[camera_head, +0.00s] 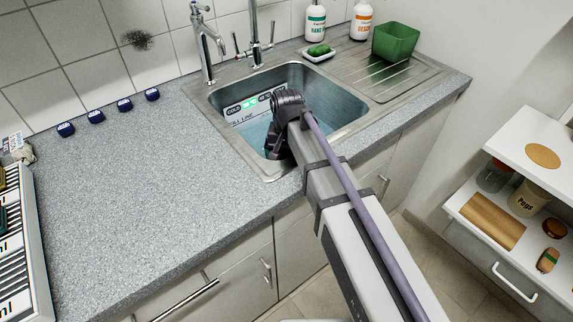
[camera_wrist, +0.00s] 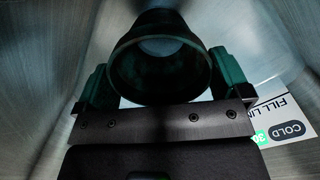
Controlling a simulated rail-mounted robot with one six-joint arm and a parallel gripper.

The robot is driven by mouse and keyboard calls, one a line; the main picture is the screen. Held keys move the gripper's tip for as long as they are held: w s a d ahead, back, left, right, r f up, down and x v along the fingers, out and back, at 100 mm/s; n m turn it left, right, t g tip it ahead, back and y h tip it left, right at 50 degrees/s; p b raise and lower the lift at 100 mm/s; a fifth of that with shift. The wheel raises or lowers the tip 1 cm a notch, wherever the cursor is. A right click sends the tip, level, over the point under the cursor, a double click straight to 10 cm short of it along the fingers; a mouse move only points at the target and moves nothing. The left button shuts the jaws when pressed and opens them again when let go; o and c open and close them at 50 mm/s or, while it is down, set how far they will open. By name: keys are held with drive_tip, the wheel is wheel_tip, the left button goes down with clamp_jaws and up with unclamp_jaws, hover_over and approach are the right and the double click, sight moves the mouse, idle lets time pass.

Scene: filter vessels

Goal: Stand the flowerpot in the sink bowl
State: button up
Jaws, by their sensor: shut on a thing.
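The flowerpot (camera_wrist: 160,88) is a dark green, round, tapering vessel in the wrist view, seen at a slant with its wide rim toward the camera. My gripper (camera_wrist: 162,74) has its green-padded fingers on both sides of it and is shut on it. In the head view my gripper (camera_head: 280,138) reaches down into the steel sink bowl (camera_head: 335,93), near its front left part. There the flowerpot is hidden or cannot be told from the dark gripper. I cannot tell whether it touches the bowl's floor.
A white temperature label (camera_head: 250,107) is on the bowl's far left wall. Taps (camera_head: 207,50) stand behind the bowl. A green tub (camera_head: 396,41) is on the drainboard (camera_head: 385,75), with a soap dish (camera_head: 319,53) nearby. The left counter (camera_head: 130,180) is mostly clear.

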wheel_tip(320, 180, down, 2)
drive_tip(key=shift+f+b, duration=0.1)
drive_tip(key=shift+b, duration=0.2)
drive_tip(key=shift+r+p, duration=0.3)
drive_tip(key=shift+f, duration=0.25)
drive_tip(key=o, duration=0.6)
drive_tip(key=shift+r, duration=0.1)
wheel_tip(320, 180, up, 12)
drive_tip(key=p, duration=1.2)
drive_tip(key=shift+r, duration=0.25)
drive_tip(key=shift+f, duration=0.1)
